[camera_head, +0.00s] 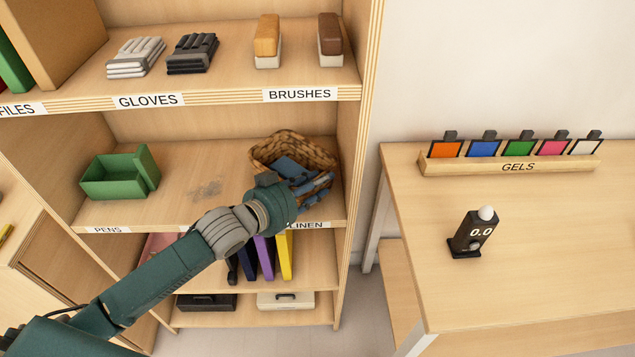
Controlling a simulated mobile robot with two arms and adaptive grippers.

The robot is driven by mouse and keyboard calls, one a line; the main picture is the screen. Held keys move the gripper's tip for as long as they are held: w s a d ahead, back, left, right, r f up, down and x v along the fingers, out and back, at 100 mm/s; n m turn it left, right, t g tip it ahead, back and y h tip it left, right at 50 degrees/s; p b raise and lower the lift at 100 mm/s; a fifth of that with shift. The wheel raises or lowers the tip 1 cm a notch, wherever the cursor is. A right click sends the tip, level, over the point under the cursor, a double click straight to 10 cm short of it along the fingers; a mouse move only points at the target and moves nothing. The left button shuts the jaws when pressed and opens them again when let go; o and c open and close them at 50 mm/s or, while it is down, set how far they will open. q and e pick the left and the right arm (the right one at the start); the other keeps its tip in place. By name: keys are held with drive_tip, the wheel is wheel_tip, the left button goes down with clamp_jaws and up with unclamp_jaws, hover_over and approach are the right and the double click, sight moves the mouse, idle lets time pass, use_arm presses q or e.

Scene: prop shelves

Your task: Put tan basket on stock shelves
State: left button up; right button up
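The tan woven basket (312,150) is at the right end of the middle stock shelf (215,160), above the label reading LINEN. My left gripper (312,187) is at the front of the basket and overlaps its near side in the picture. Part of the gripper shows against the basket's inside. The gripper and wrist hide the basket's lower front, so I cannot tell whether the fingers are closed on it or whether its base rests flat on the board. My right gripper is out of view.
An open green box (118,175) stands at the shelf's left, above PENS. Gloves (135,57) and brushes (267,40) sit on the board above. Coloured upright items and cases are below. A table (530,250) with gels (510,165) and a black device (472,235) stands right.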

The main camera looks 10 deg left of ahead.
use_arm(q)
drive_tip(key=b+v, duration=0.1)
drive_tip(key=v, duration=1.1)
idle(0.4)
